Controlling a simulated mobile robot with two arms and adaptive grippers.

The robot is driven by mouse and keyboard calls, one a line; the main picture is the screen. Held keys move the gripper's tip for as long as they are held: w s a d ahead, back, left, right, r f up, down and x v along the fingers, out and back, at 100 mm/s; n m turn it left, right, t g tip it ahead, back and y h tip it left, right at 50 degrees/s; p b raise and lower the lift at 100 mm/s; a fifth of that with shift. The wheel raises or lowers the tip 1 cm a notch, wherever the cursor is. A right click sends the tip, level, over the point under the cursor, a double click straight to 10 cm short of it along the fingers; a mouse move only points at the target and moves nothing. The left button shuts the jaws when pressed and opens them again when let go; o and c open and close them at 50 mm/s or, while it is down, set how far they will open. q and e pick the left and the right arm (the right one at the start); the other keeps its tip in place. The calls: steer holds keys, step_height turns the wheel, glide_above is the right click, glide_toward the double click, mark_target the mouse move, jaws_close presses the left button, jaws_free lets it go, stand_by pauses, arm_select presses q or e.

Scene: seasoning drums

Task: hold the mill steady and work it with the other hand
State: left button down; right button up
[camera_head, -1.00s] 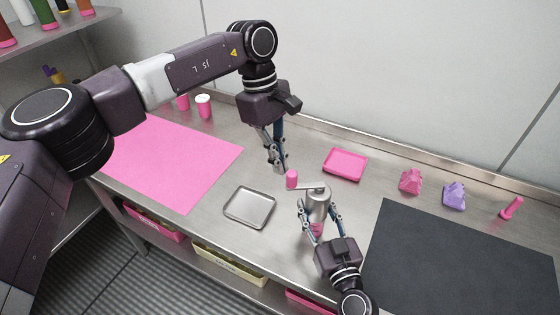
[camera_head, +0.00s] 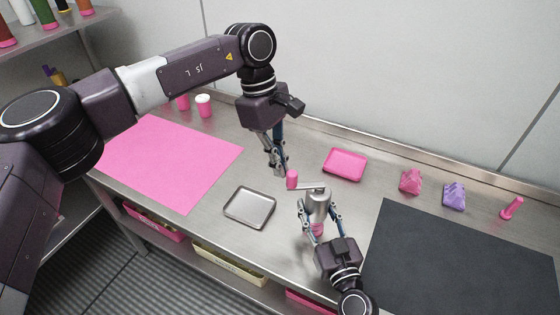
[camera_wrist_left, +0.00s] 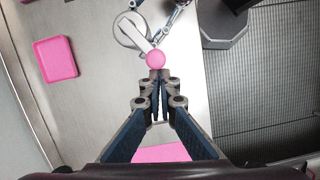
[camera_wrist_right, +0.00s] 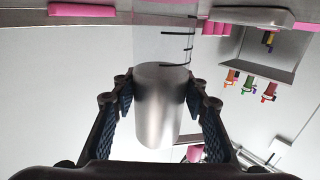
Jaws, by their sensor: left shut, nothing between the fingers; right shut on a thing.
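My left gripper (camera_head: 281,172) points down just beside the knob. In the left wrist view its closed, empty fingertips (camera_wrist_left: 160,76) are right at the edge of the knob (camera_wrist_left: 156,59); I cannot tell whether they touch it.
A metal tray (camera_head: 250,207) lies left of the mill, a pink tray (camera_head: 345,164) behind it. A pink mat (camera_head: 170,165) is at left, a dark mat (camera_head: 460,260) at right. Pink and purple lumpy items (camera_head: 411,181) (camera_head: 454,196) and a small pink tool (camera_head: 512,208) stand at the back right.

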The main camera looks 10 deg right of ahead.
arm_select(q)
steer(key=shift+s, duration=0.2)
steer(key=s+d+n+t, duration=0.2)
steer(key=s+n, duration=0.3)
steer(key=n, duration=0.3)
steer(key=s+d+n+t, duration=0.1)
steer(key=s+d+n, duration=0.3)
steer(key=n, duration=0.5)
steer(key=shift+s+d+t, duration=0.3)
steer(key=shift+s+t, duration=0.1)
steer(key=shift+s, duration=0.2)
